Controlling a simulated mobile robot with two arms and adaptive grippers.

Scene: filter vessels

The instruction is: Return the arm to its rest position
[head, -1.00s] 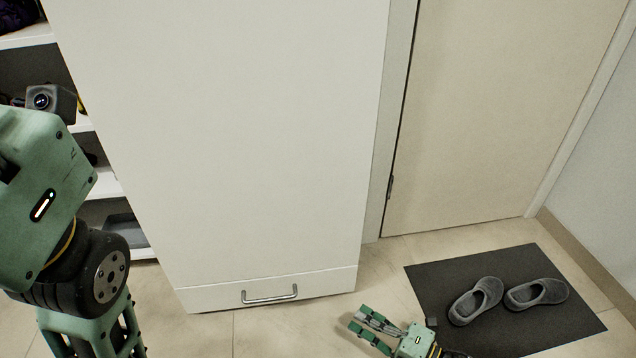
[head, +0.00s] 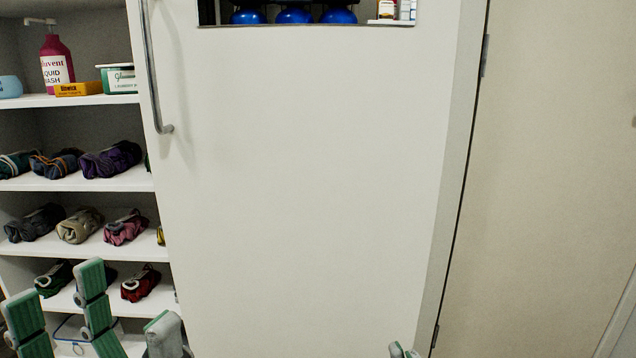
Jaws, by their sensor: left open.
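My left gripper (head: 92,305) shows at the bottom left with its green and grey fingers pointing up and spread apart. It is open, with nothing seen between the fingers. It stands in front of the lower shelves, and the rest of the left arm is below the picture. A small grey-green fingertip of my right gripper (head: 398,350) peeks in at the bottom edge, right of the middle. The rest of it is hidden below the frame, so its opening cannot be judged.
A tall white cabinet door (head: 310,180) with a long metal handle (head: 153,75) fills the middle. Blue vessels (head: 294,15) show through its upper opening. Open shelves (head: 100,181) with rolled cloth bundles and bottles stand at left. A beige door (head: 560,180) is at right.

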